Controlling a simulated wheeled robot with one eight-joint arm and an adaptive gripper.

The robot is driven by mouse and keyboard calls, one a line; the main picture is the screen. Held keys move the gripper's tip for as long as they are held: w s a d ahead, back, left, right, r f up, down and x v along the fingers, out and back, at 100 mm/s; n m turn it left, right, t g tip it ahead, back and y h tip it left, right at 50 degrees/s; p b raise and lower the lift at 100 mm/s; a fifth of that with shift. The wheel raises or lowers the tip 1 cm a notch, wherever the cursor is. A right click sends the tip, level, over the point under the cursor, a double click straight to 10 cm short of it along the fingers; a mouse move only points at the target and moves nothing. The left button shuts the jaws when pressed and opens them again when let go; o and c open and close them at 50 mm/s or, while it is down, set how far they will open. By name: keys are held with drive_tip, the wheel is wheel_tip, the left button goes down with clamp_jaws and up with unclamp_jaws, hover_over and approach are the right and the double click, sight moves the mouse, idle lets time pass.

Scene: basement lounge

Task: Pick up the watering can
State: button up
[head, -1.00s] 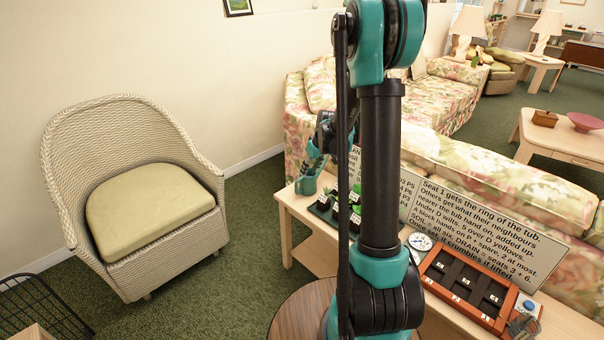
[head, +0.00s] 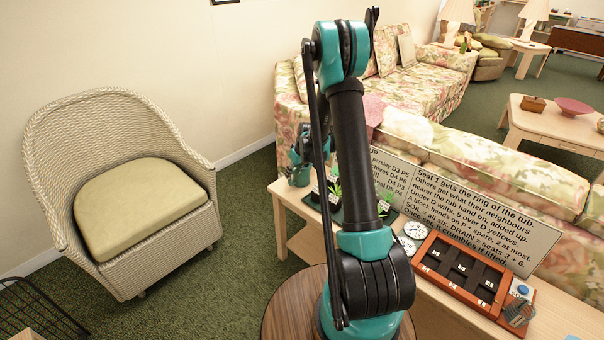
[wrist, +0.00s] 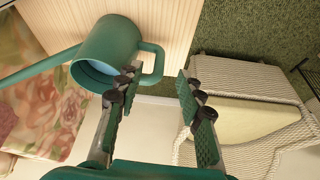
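The watering can (wrist: 108,45) is teal, with a long spout to the left and a loop handle (wrist: 160,62) to the right in the wrist view. It stands on a pale wooden tabletop. My gripper (wrist: 158,78) is open and empty. In the wrist view the handle's outer side appears between the fingertips, with the left finger close to the can's rim; I cannot tell the depth. In the head view the can (head: 298,178) is a small teal shape at the table's left end, partly hidden by my gripper (head: 303,158) just above it.
The long table (head: 290,200) also bears small potted plants (head: 333,192), a printed sign (head: 490,215), a round dial (head: 415,230) and an orange slotted box (head: 460,275). A wicker chair (head: 120,190) stands left, a floral sofa (head: 440,150) behind. Green carpet (head: 240,240) lies between chair and table.

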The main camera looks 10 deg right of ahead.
drive_tip(key=shift+x, duration=3.25)
clamp_jaws()
